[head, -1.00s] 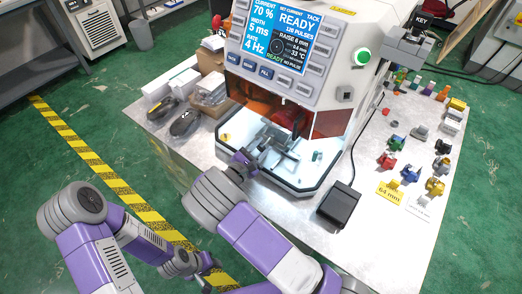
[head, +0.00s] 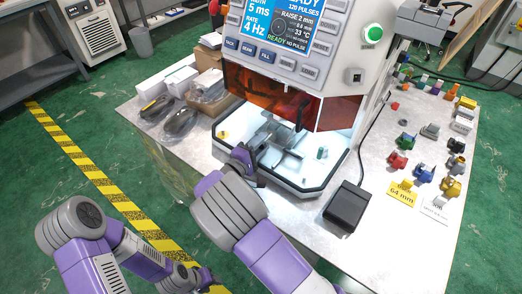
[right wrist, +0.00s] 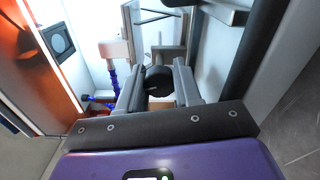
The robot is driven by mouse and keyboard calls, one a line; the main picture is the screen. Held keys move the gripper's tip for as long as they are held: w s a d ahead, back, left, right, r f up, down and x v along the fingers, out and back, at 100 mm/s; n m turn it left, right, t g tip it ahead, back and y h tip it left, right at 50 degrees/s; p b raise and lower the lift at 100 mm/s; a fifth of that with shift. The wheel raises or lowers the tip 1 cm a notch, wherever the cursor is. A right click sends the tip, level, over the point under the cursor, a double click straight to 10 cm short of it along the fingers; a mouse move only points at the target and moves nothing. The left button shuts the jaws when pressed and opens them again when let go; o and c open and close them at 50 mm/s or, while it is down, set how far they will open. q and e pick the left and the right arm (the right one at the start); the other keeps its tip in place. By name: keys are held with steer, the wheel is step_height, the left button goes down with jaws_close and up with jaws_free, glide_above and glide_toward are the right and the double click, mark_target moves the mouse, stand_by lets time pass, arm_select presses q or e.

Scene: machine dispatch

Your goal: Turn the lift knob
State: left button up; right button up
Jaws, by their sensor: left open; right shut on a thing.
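The welding machine (head: 300,85) stands on the table with its lit chamber open at the front. The lift knob (right wrist: 158,82) is a black round knob seen between my right fingers in the right wrist view. My right gripper (right wrist: 160,92) is shut on it, one grey finger on each side. In the head view my right gripper (head: 252,160) reaches into the front of the chamber, and the knob is hidden there. The screen (head: 285,22) shows READY and a RAISE line that seems to read 2 mm. My left gripper (head: 205,280) is open, low over the floor, away from the table.
A black foot pedal (head: 347,206) lies right of the chamber. Small coloured parts stand along the table's right side by a yellow 64 mm card (head: 401,194). Boxes and dark bagged items (head: 182,122) lie at the left. A green button (head: 373,34) is on the machine's side.

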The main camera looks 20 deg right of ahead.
steer(key=shift+m+b, duration=1.4)
steer(key=shift+m, duration=0.2)
steer(key=o, duration=1)
steer(key=shift+o, duration=0.2)
